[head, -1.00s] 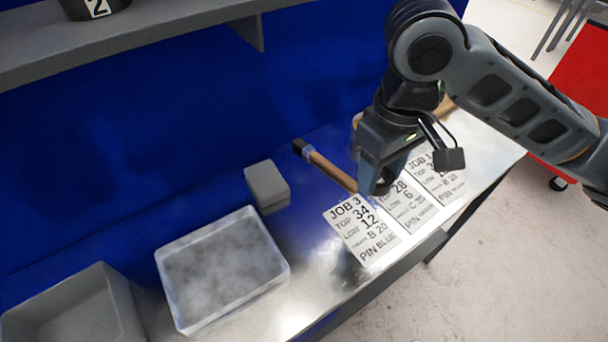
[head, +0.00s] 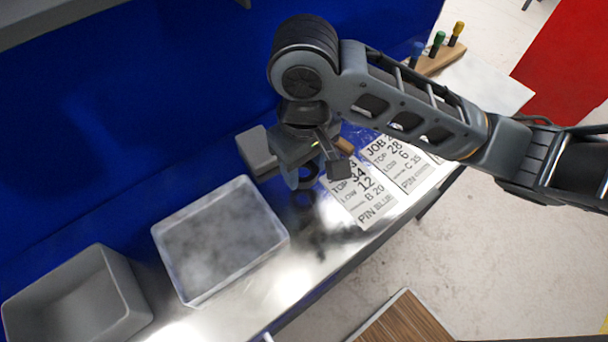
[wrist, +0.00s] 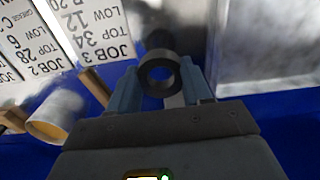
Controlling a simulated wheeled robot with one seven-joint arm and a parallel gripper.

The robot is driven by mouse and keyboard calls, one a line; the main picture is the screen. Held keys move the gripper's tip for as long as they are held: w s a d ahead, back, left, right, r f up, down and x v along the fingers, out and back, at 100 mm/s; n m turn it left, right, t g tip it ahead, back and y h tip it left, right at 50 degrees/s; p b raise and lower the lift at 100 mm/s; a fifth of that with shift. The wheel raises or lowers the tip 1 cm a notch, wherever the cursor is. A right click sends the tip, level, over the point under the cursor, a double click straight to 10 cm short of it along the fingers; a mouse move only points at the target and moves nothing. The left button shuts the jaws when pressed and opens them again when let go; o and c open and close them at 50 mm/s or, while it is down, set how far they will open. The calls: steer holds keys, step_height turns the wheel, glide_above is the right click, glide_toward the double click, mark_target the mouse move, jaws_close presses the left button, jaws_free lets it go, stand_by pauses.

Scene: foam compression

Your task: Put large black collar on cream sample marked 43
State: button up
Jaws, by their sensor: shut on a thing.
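My gripper (head: 304,178) is shut on a black collar (wrist: 159,73), a thick ring with an open hole, held between the two blue-grey fingers in the wrist view. In the head view the collar (head: 311,173) shows partly below the jaws, above the metal bench. No sample marked 43 can be made out in either view.
A shallow grey tray (head: 172,262) and a deeper grey bin (head: 112,300) stand at left. A grey block (head: 258,152) sits behind my gripper. Job cards (head: 368,203) lie at right. A wooden rack (head: 440,60) with coloured-topped pins stands at the far right.

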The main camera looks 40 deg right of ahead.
mark_target(304, 189)
steer(key=shift+f+b, duration=0.7)
steer(key=shift+f, duration=1.3)
steer(key=shift+a, duration=0.1)
steer(key=shift+f, duration=0.2)
steer(key=o, duration=1)
steer(key=shift+o, duration=0.2)
steer(key=shift+r, duration=0.15)
